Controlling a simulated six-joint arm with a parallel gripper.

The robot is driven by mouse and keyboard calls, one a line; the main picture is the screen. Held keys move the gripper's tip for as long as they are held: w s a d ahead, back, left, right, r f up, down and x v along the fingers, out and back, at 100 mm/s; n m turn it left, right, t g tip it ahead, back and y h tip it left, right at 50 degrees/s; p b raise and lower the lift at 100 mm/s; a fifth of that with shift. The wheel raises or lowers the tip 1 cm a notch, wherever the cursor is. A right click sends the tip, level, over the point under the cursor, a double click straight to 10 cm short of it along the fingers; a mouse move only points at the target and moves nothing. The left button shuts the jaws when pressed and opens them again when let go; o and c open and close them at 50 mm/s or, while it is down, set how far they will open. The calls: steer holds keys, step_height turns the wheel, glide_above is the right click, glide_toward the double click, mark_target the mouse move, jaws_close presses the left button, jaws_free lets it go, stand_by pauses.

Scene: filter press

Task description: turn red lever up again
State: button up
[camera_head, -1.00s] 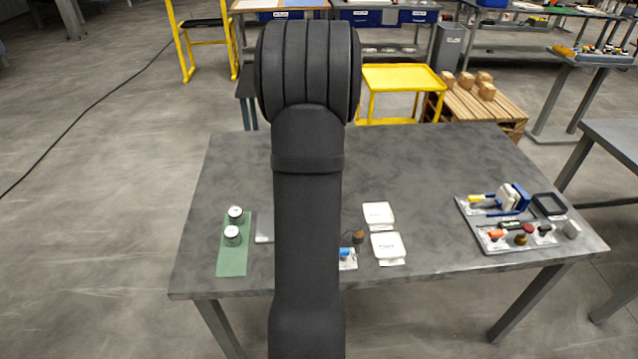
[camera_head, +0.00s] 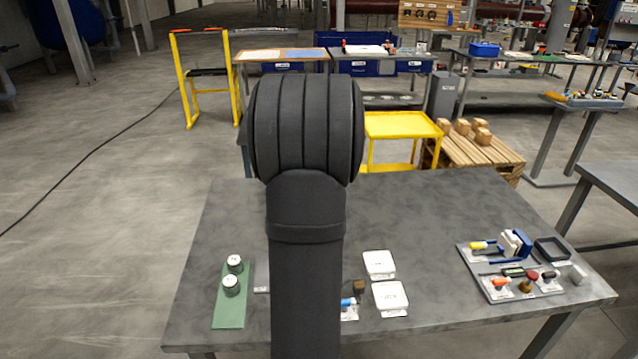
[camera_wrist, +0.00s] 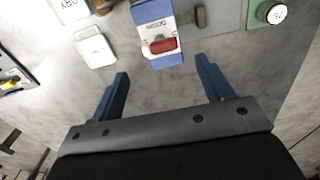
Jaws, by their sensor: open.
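The red lever (camera_wrist: 163,46) shows in the wrist view as a short red handle on a blue and white device (camera_wrist: 153,22) with printed lettering. Whether it stands up or down I cannot tell. My gripper (camera_wrist: 161,66) is open and empty, its two blue fingers spread on either side of the lever's line, and the lever shows just beyond the fingertips. A gap from the fingers to the lever seems to remain. In the head view my own arm hides the gripper and most of this area.
A green mat (camera_head: 232,312) with two round weights lies at the table's left. Two white square trays (camera_head: 379,264) (camera_head: 391,297) lie right of my arm. A grey board (camera_head: 500,291) with several coloured parts is at the right. The table's back is clear.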

step_height(320, 180, up, 11)
steer(key=shift+f, duration=0.15)
steer(key=shift+f, duration=0.1)
step_height(320, 180, down, 17)
steer(key=shift+f, duration=0.15)
stand_by(0.6)
stand_by(0.4)
